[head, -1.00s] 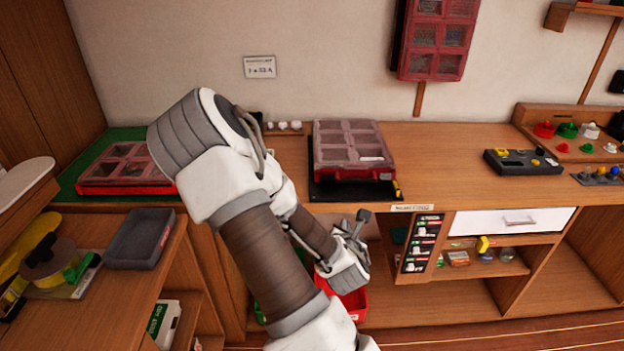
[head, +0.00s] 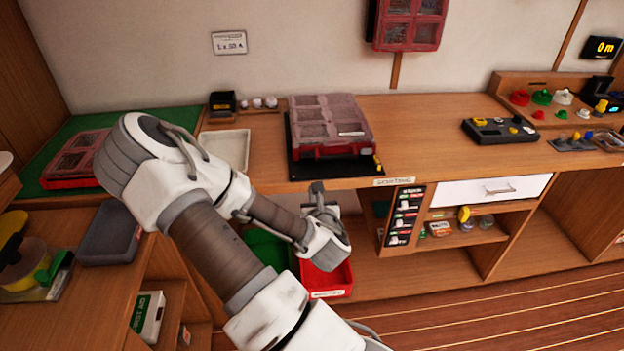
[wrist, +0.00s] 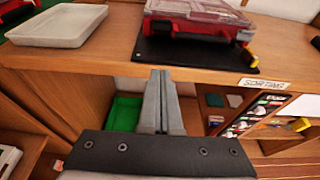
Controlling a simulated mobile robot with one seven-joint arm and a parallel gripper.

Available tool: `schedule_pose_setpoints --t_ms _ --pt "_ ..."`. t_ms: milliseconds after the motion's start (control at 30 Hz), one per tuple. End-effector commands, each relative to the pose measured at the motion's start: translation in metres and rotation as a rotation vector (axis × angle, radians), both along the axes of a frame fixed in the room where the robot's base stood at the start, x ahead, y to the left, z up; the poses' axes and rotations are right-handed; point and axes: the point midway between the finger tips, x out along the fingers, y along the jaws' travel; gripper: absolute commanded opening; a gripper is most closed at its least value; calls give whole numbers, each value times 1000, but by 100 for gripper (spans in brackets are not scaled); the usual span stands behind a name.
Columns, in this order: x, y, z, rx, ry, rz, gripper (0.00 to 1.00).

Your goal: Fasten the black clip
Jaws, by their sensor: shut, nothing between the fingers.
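I cannot make out a black clip for certain. A red case (head: 330,128) with a clear, divided lid lies shut on a black mat (head: 294,166) on the bench. My gripper (head: 317,193) is below and in front of the bench edge, apart from the case. In the wrist view my gripper (wrist: 159,80) has its fingers together and empty, pointing toward the bench front under the mat.
A white tray (head: 227,147) lies left of the case. Another red case (head: 72,160) lies on a green mat at the far left. A red bin (head: 327,280) and a green bin (wrist: 124,113) sit below the bench. A control box (head: 500,131) stands right. Bench between is clear.

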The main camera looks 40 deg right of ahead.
Motion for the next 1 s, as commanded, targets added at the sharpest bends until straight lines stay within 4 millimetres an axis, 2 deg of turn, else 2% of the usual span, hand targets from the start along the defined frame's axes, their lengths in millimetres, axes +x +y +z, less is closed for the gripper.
schedule_pose_setpoints --t_ms 267,667,800,1000 --pt "18 -11 -11 1 -5 1 0" --pt "79 -49 -27 -2 -3 0 0" --pt "89 -54 -4 0 -5 -1 0" --pt "95 -58 7 0 -1 -1 0"
